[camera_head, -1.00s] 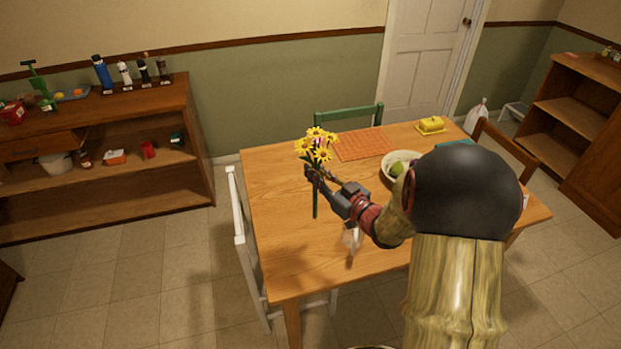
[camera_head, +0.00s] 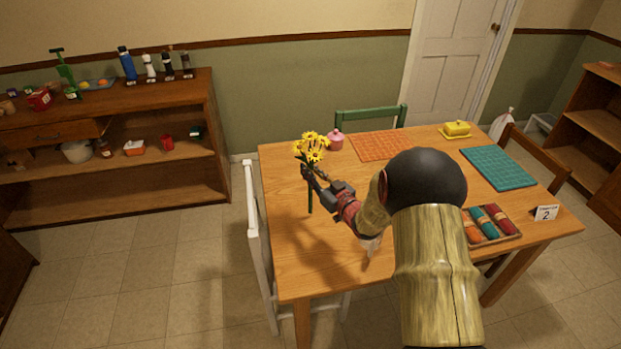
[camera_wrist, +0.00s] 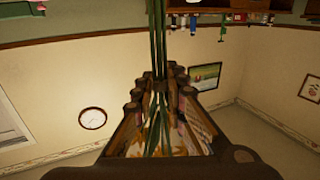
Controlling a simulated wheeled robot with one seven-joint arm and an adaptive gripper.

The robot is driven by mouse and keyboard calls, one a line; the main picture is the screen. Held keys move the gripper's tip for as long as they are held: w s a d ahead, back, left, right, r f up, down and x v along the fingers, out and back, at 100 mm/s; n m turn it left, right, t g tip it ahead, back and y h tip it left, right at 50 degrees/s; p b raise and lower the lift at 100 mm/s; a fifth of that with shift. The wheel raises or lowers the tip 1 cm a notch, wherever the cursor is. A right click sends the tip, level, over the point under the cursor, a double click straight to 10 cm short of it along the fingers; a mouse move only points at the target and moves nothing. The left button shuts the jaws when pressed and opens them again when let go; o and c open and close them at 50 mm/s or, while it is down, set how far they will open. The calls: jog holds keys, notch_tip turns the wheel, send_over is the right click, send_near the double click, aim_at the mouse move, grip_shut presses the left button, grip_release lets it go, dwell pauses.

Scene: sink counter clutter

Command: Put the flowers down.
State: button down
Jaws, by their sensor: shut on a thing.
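The flowers (camera_head: 311,146) are a bunch of yellow blooms with dark centres on long green stems. My gripper (camera_head: 308,176) is shut on their stems and holds them upright, blooms up, over the left part of the wooden table (camera_head: 290,245). In the wrist view the green stems (camera_wrist: 158,45) run between the fingers of my gripper (camera_wrist: 160,95). I cannot tell whether the stem ends touch the table top.
A pink lidded pot (camera_head: 336,140), orange mat (camera_head: 381,146), yellow butter dish (camera_head: 456,130), teal mat (camera_head: 498,168), tray of rolled cloths (camera_head: 508,234) and number card (camera_head: 545,213) are on the table. A white chair (camera_head: 256,235) stands at left. The table's left front is clear.

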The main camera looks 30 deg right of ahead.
jog(key=shift+f, duration=0.8)
jog(key=shift+f+b, duration=0.2)
jog(key=shift+b, duration=0.15)
jog(key=c, duration=1.8)
grip_release()
jog(key=shift+r, duration=0.15)
jog(key=s+d+p, duration=0.1)
jog(key=s+p, duration=0.2)
jog(key=s, duration=0.9)
jog(key=shift+d, duration=0.2)
